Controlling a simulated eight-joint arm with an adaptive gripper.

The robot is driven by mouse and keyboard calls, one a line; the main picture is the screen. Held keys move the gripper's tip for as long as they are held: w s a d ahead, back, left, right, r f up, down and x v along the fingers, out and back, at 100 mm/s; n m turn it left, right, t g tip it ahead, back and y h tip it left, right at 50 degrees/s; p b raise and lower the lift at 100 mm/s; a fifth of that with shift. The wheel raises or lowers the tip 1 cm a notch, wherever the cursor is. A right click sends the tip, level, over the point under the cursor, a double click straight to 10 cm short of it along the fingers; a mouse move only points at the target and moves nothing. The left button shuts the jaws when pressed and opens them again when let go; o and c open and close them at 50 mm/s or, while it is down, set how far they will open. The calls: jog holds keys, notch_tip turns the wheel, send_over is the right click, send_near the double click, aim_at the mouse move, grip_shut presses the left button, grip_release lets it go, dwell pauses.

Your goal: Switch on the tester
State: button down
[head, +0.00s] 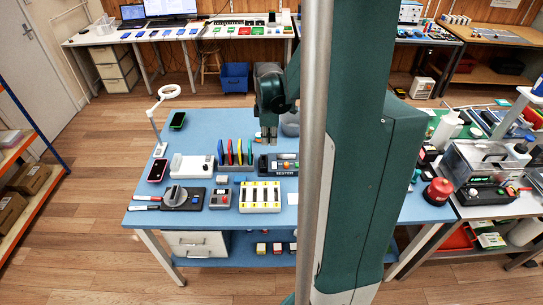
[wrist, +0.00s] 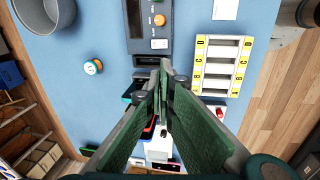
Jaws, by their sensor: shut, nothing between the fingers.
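The tester (head: 279,171) is a dark box with its name on the front, standing on the blue table in the head view. In the wrist view the tester (wrist: 139,47) lies at the top middle, with a dark screen (wrist: 134,18), an orange knob (wrist: 159,20) and a small light switch-like part (wrist: 158,44). I cannot tell the switch's position. My gripper (head: 268,140) points down, shut and empty, above the tester's left part. In the wrist view my gripper (wrist: 163,68) covers the tester's lower end; whether it touches is unclear.
The back left tabletop is mostly clear.

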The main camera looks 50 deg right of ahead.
aim_at(274, 164)
jog(key=shift+s+d+f+n+p, duration=0.15)
jog(key=shift+d+f+p, duration=0.1)
jog(key=shift+d, duration=0.45)
jog(key=shift+s+d+f+n+p, duration=0.15)
jog(key=shift+d+f, duration=0.1)
jog(key=shift+d, duration=0.4)
jog(key=shift+f, duration=0.1)
jog(key=shift+w+d+f+b, duration=0.2)
jog(key=shift+w+f, duration=0.05)
jog(key=shift+f, duration=2.05)
jog(key=shift+w+d+f+b, duration=0.25)
jog(key=shift+f, duration=2)
jog(key=shift+w+d+f+b, duration=0.2)
jog(key=shift+w+f, duration=0.05)
jog(key=shift+f, duration=2.05)
jog(key=shift+g, duration=0.3)
